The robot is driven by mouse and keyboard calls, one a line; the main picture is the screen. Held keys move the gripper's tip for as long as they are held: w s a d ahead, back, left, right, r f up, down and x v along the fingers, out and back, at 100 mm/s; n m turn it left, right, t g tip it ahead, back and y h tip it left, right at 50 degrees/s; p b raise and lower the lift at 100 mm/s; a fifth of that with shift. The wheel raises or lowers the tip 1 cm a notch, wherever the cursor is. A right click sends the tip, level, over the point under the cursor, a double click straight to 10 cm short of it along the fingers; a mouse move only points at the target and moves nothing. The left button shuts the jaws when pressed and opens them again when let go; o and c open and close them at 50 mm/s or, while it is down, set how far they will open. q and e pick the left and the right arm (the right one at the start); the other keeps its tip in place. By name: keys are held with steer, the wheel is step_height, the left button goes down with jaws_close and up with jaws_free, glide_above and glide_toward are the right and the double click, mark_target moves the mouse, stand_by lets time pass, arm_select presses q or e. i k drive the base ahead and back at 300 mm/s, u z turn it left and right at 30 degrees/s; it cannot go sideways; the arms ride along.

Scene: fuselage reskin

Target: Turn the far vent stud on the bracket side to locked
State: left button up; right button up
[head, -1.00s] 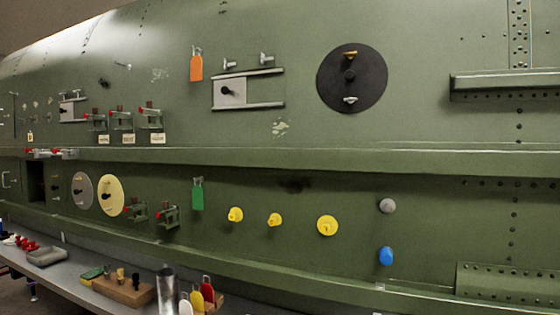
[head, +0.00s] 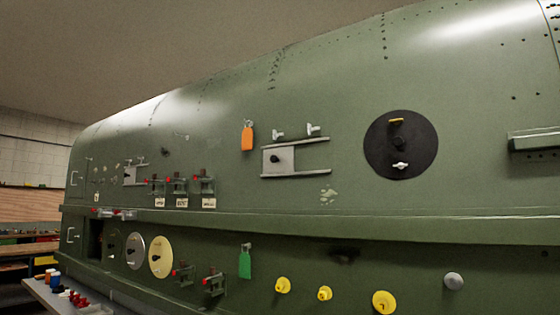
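Neither gripper is in view. I cannot tell for sure which fitting is the vent stud. A black disc (head: 431,145) on the green fuselage side carries a yellow wing stud (head: 396,121) at its top, lying about level, a dark knob at its centre and a white wing stud (head: 400,166) below. To its left is a railed bracket with a silver plate (head: 269,160) and dark knob. Two pale T-shaped studs (head: 278,134) (head: 313,129) stand above it. Farther left is a smaller similar railed bracket (head: 130,175). No lock markings are readable.
Orange (head: 248,137) and green (head: 245,263) tags hang on the skin. Several red-tipped clamps (head: 204,184), grey (head: 135,265) and cream (head: 165,270) discs and yellow knobs (head: 325,293) project. A long ledge (head: 330,226) runs across. A bench (head: 48,297) stands lower left.

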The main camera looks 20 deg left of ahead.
mark_target(275, 135)
steer(key=k, duration=0.5)
steer(key=u, duration=1.5)
steer(key=i, duration=1)
steer(key=z, duration=1.1)
